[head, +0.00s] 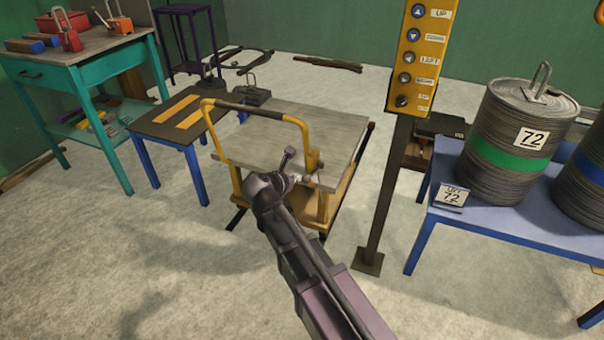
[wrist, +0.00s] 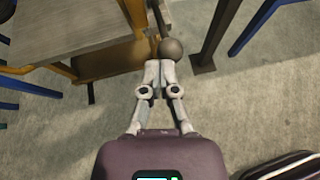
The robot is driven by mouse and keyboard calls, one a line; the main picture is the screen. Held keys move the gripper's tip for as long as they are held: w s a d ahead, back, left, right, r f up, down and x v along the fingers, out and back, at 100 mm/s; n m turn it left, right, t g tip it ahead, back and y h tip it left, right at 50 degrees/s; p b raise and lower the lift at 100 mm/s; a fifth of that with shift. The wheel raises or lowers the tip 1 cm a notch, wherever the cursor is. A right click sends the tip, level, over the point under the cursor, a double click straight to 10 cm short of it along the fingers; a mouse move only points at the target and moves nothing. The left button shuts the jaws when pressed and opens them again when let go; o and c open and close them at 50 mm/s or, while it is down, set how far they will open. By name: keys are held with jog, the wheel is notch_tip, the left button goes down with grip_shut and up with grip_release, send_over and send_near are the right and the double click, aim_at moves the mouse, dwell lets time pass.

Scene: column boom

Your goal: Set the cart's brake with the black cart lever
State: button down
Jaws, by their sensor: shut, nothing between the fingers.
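The cart (head: 330,125) has a grey top, a yellow frame and a yellow push handle with a black grip (head: 250,110). In the wrist view its edge (wrist: 75,30) is at the upper left. The black cart lever (wrist: 171,49) shows there as a dark round knob, with a bar running up beside the cart's yellow frame. My gripper (wrist: 158,66) is shut and empty, its tips right at the knob's near lower side. I cannot tell whether they touch. In the head view my gripper (head: 304,178) is at the cart's near side, and my arm makes the lever hard to pick out.
A yellow button panel (head: 419,50) stands on a post (head: 385,200) right of the cart. A blue table (head: 480,225) with drums (head: 510,140) is further right. A low table (head: 180,118) stands left. The near floor is clear.

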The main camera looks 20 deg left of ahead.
jog(key=s+a, duration=0.2)
jog(key=s, duration=0.6)
jog(key=shift+s+f, duration=0.15)
jog(key=shift+f+b, duration=0.15)
jog(key=shift+b, duration=0.2)
notch_tip(320, 180, down, 8)
jog(key=s+t+b, duration=0.1)
jog(key=t+b, duration=0.3)
jog(key=b, duration=1.1)
jog(key=shift+d+f+t+y, duration=0.2)
jog(key=shift+d+t+y, duration=0.1)
jog(key=shift+d, duration=0.1)
jog(key=shift+b, duration=0.3)
jog(key=shift+w, duration=0.1)
